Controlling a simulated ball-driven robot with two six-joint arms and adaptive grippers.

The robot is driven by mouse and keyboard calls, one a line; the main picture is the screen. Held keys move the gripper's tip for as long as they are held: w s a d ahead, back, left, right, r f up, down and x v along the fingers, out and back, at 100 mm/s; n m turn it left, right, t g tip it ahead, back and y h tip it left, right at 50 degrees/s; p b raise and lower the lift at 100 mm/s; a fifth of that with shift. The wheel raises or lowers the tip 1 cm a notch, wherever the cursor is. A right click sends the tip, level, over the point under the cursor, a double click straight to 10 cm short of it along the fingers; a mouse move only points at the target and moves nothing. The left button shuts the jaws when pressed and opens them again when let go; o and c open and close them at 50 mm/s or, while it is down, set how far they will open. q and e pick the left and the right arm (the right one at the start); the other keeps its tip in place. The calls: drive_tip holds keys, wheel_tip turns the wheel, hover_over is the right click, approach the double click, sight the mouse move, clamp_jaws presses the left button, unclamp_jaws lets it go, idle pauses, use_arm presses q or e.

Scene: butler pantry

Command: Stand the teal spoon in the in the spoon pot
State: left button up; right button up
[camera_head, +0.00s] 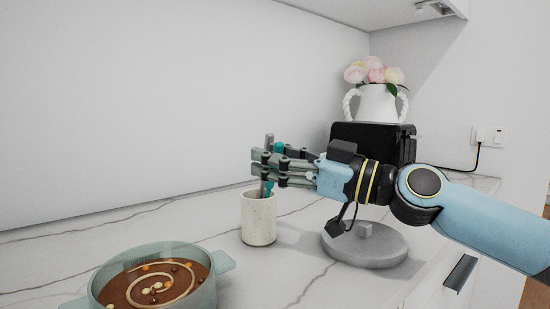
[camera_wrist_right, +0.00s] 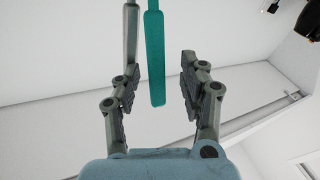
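The teal spoon (camera_head: 278,147) stands nearly upright, its lower part down in the mouth of the pale speckled spoon pot (camera_head: 259,220). My right gripper (camera_head: 268,170) reaches in from the right just above the pot, with its fingers on either side of the spoon's handle. In the right wrist view the teal handle (camera_wrist_right: 155,60) lies between the two fingers (camera_wrist_right: 157,85) with a gap on each side, so the gripper is open. A grey utensil (camera_head: 269,141) also stands at the pot; the fingers partly hide both. My left gripper is not in view.
A glass pot (camera_head: 218,263) of brown swirled food stands at the front left. A round grey lid-like disc (camera_head: 352,252) lies under my right arm. A black box (camera_head: 391,142) bearing a white flower vase (camera_head: 377,105) is behind. The marble counter is clear left of the spoon pot.

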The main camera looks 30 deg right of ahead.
drive_tip(key=shift+r, duration=5)
